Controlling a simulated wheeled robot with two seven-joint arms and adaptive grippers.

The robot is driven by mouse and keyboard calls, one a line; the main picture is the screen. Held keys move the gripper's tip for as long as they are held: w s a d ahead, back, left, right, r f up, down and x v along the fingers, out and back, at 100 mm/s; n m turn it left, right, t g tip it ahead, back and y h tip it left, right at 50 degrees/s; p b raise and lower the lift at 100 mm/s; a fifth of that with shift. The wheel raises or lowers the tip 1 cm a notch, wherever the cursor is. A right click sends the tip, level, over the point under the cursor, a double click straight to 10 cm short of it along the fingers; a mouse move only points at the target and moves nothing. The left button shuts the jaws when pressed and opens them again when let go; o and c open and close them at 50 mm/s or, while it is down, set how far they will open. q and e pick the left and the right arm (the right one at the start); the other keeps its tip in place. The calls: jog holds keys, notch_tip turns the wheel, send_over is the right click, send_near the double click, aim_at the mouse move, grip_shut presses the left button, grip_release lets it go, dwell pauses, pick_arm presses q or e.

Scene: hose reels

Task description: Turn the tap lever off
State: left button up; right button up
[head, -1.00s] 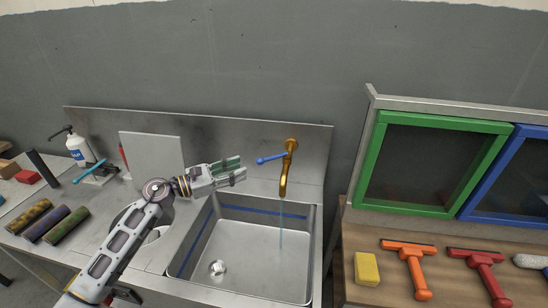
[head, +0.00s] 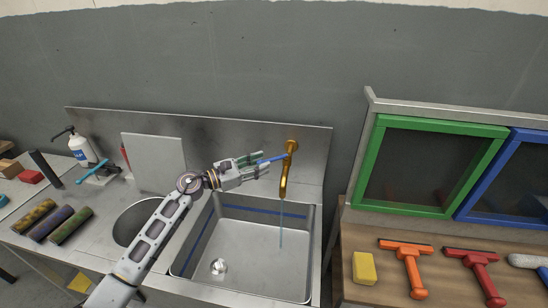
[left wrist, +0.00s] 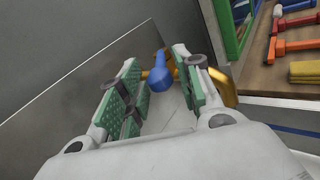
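The brass tap (head: 286,175) rises against the sink's back wall, and a thin stream of water (head: 281,230) runs from its spout into the basin. Its blue lever (head: 273,160) points left from the tap; in the left wrist view the lever (left wrist: 160,74) lies between my fingers. My left gripper (head: 256,164) is open around the lever, with green-padded fingers on either side. In the left wrist view gaps show between the lever and both pads of the gripper (left wrist: 154,85). My right gripper is not in view.
The steel sink basin (head: 246,255) lies below my left arm. A grey board (head: 153,162) leans on the back wall to the left. A green-framed window (head: 428,165) and squeegees (head: 408,262) are at right.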

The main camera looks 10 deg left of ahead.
aim_at(289, 154)
pick_arm(q)
jog(key=shift+p+x, duration=0.65)
jog(key=shift+x, duration=2.25)
jog(key=shift+c, duration=0.4)
grip_shut()
